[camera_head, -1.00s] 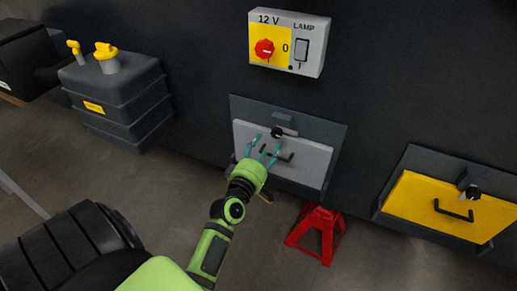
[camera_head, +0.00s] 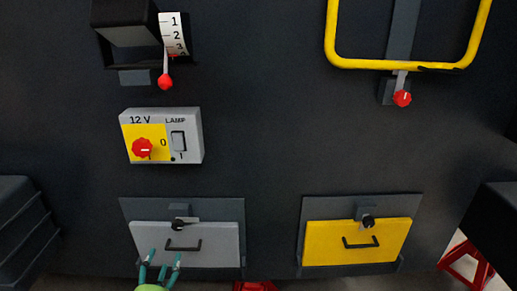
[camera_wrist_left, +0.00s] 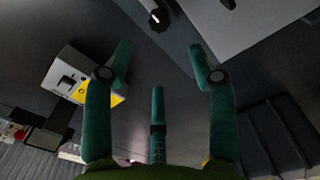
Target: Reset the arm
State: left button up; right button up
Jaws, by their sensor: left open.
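My left gripper (camera_head: 160,270) shows at the bottom of the head view, in front of the lower left part of the grey drawer panel (camera_head: 216,236). Its teal fingers are spread and empty. In the left wrist view the open fingers (camera_wrist_left: 158,95) have nothing between them. The grey panel has a black handle (camera_head: 184,246) and a dark latch knob (camera_head: 179,224) above it. In the left wrist view part of a light grey panel (camera_wrist_left: 240,22) shows at the top right. The rest of my left arm is out of the head view. My right gripper is not seen.
A yellow panel (camera_head: 335,234) with a black handle is at the right. Above the grey panel is the 12 V box (camera_head: 190,143) with a red knob and lamp switch. A red-tipped lever (camera_head: 165,82) and yellow bar frame (camera_head: 331,40) are higher. A red stand (camera_head: 468,262) is lower right.

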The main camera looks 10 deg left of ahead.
pick_arm(q)
jog(key=s+d+f+m+g+h+p, duration=0.1)
jog(key=s+d+f+m+g+h, duration=0.2)
jog(key=f, duration=0.6)
jog(key=s+d+f+m+g+p, duration=0.2)
jog(key=d+f+m, duration=0.15)
jog(key=f, duration=0.45)
jog(key=s+d+f+m+g+h+p, duration=0.1)
jog(key=s+d+f+m+g+h, duration=0.2)
jog(key=f, duration=0.6)
jog(key=s+f+m+g+p, duration=0.1)
jog(key=s+f+m+g, duration=0.1)
jog(key=s, duration=0.8)
jog(key=s+f+m+g+y+p, duration=0.1)
jog(key=s+f+m+g, duration=0.2)
jog(key=s, duration=0.7)
jog(key=s+d+f+m+g+p, duration=0.1)
jog(key=s+f+m+g+p, duration=0.1)
jog(key=s+f+m, duration=0.4)
jog(key=s+f+g, duration=0.1)
jog(key=s+f, duration=0.2)
jog(key=s, duration=0.1)
jog(key=shift+f+y, duration=0.2)
jog(key=shift+y, duration=0.1)
